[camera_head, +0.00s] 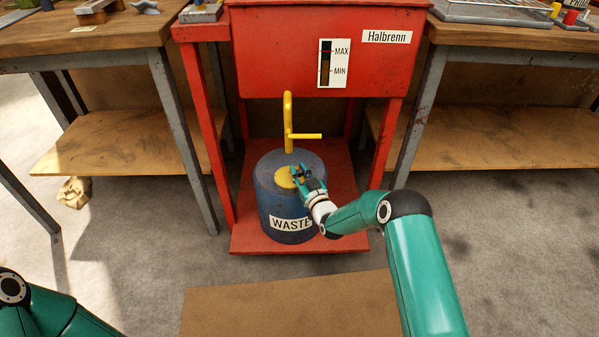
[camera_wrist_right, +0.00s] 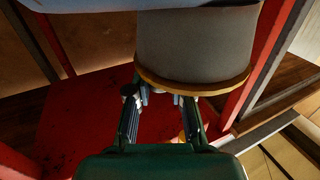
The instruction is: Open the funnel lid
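The blue waste drum (camera_head: 276,205) stands on the red stand's lower tray. A round yellow lid (camera_head: 284,178) lies closed on its top. In the right wrist view, a grey funnel body (camera_wrist_right: 195,45) fills the top, with the lid's yellow-brown edge (camera_wrist_right: 205,88) along its rim. My right gripper (camera_head: 301,174) is at the lid's right edge. In the wrist view its fingers (camera_wrist_right: 156,100) are apart, beside that edge. A small grey part shows between the fingertips; I cannot tell whether they touch it. My left arm shows at bottom left, its gripper out of view.
A yellow bent pipe with a side handle (camera_head: 288,125) rises just behind the lid. The red tank (camera_head: 280,50) hangs above, with red legs on both sides. Wooden benches (camera_head: 110,140) stand left and right. Cardboard (camera_head: 290,305) lies on the floor in front.

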